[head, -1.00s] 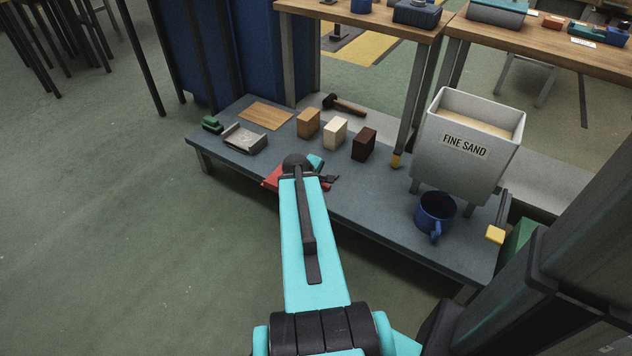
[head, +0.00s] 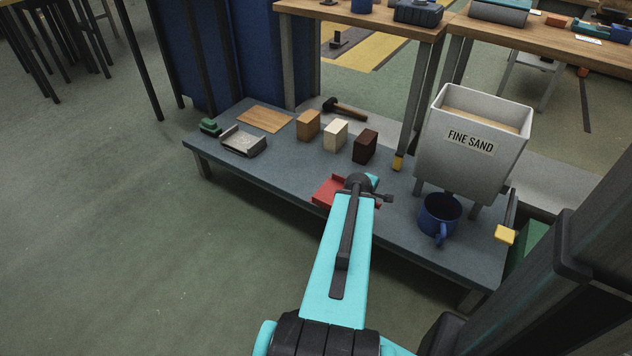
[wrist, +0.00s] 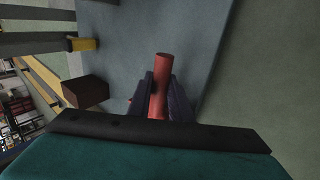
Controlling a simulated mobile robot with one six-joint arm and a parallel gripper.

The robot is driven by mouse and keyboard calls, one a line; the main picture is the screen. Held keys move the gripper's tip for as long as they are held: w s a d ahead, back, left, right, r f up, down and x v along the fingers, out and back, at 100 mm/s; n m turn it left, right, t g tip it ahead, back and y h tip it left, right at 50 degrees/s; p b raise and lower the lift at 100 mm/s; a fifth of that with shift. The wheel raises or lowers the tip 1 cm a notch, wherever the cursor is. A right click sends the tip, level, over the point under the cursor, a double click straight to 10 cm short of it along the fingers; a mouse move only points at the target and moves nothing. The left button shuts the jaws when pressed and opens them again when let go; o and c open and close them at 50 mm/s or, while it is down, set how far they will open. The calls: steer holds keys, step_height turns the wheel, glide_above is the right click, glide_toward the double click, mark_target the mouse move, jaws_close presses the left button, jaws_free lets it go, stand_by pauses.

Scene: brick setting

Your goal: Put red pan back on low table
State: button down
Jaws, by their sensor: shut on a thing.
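The red pan (head: 330,188) is at the middle of the low grey-blue table (head: 285,180), partly hidden behind my arm's end in the head view. In the wrist view its round red handle (wrist: 159,88) stands between the two dark fingers of my gripper (wrist: 158,98), which are shut on it. The table surface lies behind the handle in that view. I cannot tell whether the pan touches the table or is a little above it.
Brown, cream and dark blocks (head: 365,147) stand behind the pan. A grey metal pan (head: 243,141) is at the left. A blue mug (head: 439,216) and the fine sand bin (head: 470,150) are at the right.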

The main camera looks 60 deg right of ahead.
mark_target(344, 181)
steer(key=shift+w, duration=0.1)
steer(key=w+d+b, duration=0.1)
steer(key=w+d, duration=0.1)
steer(key=w, duration=0.2)
steer(key=w+d+f+b, duration=0.1)
steer(key=w+d+b, duration=0.1)
steer(key=w+d, duration=0.1)
steer(key=w+d+b, duration=0.1)
steer(key=w+d, duration=0.1)
steer(key=w, duration=0.3)
steer(key=shift+w+d+f, duration=0.15)
steer(key=shift+d+f, duration=0.1)
steer(key=shift+d, duration=0.15)
steer(key=shift+w+d+b, duration=0.3)
steer(key=shift+w+d, duration=0.05)
steer(key=shift+w, duration=0.25)
steer(key=shift+f+b, duration=1)
steer(key=shift+f, duration=0.75)
steer(key=c, duration=1.6)
jaws_free()
